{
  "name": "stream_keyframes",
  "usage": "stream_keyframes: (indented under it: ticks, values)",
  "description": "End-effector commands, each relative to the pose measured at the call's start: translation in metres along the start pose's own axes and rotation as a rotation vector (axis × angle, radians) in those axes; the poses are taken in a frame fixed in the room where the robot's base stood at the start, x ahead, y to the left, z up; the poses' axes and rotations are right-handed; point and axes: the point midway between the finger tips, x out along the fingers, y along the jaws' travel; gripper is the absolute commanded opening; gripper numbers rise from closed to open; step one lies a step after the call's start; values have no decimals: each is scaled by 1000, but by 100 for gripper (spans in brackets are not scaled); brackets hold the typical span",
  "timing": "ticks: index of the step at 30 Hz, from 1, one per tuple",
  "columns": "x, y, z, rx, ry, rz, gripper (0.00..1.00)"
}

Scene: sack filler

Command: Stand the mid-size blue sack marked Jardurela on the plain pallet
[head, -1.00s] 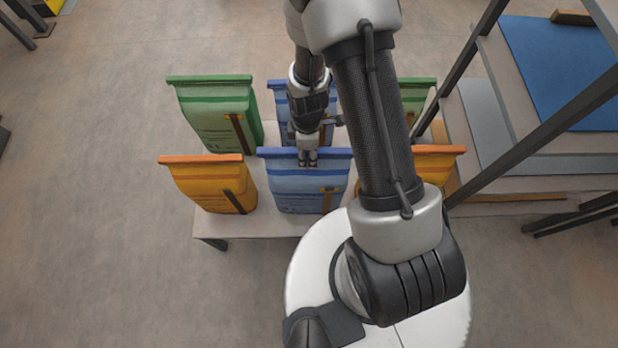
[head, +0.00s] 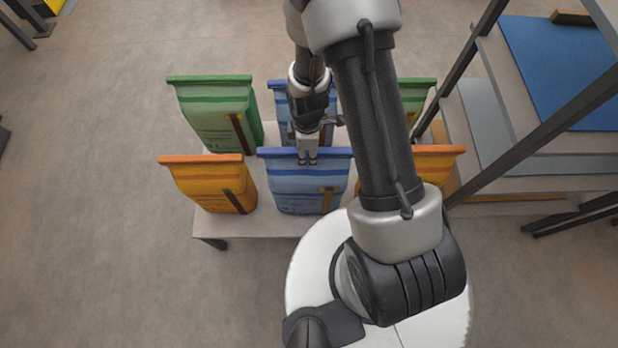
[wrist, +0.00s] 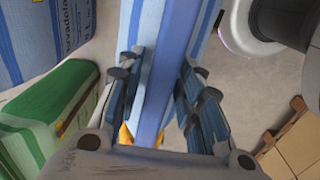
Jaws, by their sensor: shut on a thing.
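My gripper (head: 308,161) is shut on the top edge of the front blue sack (head: 305,190). That sack stands upright on the table, between two orange sacks. In the wrist view my fingers (wrist: 160,90) lie on both sides of the blue top band of the held sack (wrist: 150,75). Its name cannot be read from here. A second blue sack (head: 288,100) stands behind it, partly hidden by my arm. Lettering on a blue sack (wrist: 30,40) at the upper left of the wrist view is only partly legible. I cannot surely make out the plain pallet.
Green sacks (head: 215,115) (head: 415,95) stand at the back corners, orange sacks (head: 212,185) (head: 437,165) at the front, on a pale table (head: 215,222). A dark-framed rack (head: 485,110) stands close on the right. Planked wood (wrist: 295,145) shows in the wrist view. Floor at left is clear.

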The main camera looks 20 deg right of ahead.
Motion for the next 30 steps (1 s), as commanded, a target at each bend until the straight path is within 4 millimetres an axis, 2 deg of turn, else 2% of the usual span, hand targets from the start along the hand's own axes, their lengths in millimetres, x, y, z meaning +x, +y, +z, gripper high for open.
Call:
stream_keyframes:
  ticks: [13, 30]
  values:
    - [-4, 0, 0, 0, 0, 0, 0]
    - [-42, 1, 0, 0, 1, 2, 0]
